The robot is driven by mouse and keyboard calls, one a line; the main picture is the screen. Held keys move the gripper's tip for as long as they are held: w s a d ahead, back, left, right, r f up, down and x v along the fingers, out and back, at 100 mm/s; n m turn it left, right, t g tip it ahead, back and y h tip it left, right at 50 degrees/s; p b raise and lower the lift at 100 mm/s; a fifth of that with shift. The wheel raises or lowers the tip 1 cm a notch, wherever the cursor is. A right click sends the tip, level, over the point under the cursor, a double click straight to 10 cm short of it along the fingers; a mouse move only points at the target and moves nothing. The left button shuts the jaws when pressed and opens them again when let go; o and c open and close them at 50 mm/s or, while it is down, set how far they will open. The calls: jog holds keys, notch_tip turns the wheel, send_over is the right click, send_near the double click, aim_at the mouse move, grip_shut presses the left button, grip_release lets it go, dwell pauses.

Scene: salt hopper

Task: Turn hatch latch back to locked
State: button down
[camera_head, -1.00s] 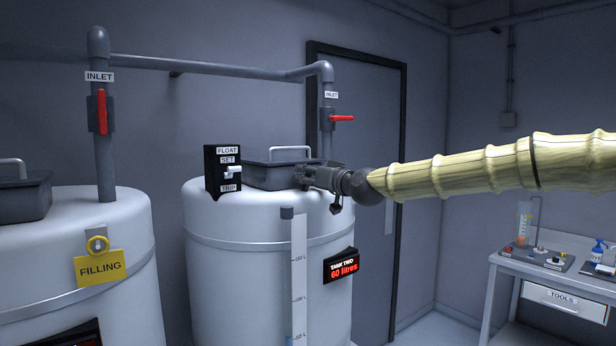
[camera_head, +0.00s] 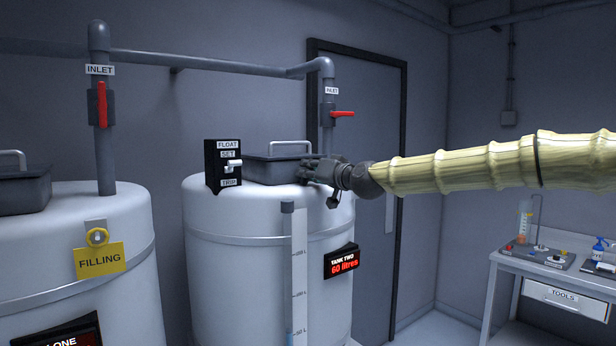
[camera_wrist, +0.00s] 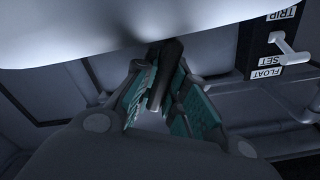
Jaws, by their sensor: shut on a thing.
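A dark hatch (camera_head: 268,167) with a pale lift handle sits on top of the right white tank. My gripper (camera_head: 308,171) is at the hatch's right front edge, above the tank top. In the wrist view the teal-padded fingers of my gripper (camera_wrist: 158,98) are closed around a dark latch lever (camera_wrist: 168,68). In the head view the latch is hidden behind the gripper, so its exact angle cannot be told.
The black float switch box (camera_head: 222,166) with a white toggle stands left of the hatch. A grey inlet pipe with a red valve handle (camera_head: 342,114) rises behind. The left tank (camera_head: 90,240) carries a yellow FILLING tag. A workbench (camera_head: 555,275) stands at right.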

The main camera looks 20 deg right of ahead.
jog(key=m+b, duration=0.1)
jog(key=m, duration=0.1)
jog(key=m+b, duration=0.1)
jog(key=m, duration=0.1)
jog(key=m+b, duration=0.2)
jog(key=shift+d+f, duration=0.15)
jog(key=shift+f, duration=0.15)
jog(key=m+b, duration=0.2)
jog(key=m, duration=0.3)
jog(key=shift+w+d+m, duration=0.1)
jog(key=shift+m, duration=0.3)
jog(key=c, duration=1.4)
grip_release()
jog(key=shift+c, duration=0.2)
jog(key=shift+f, duration=0.1)
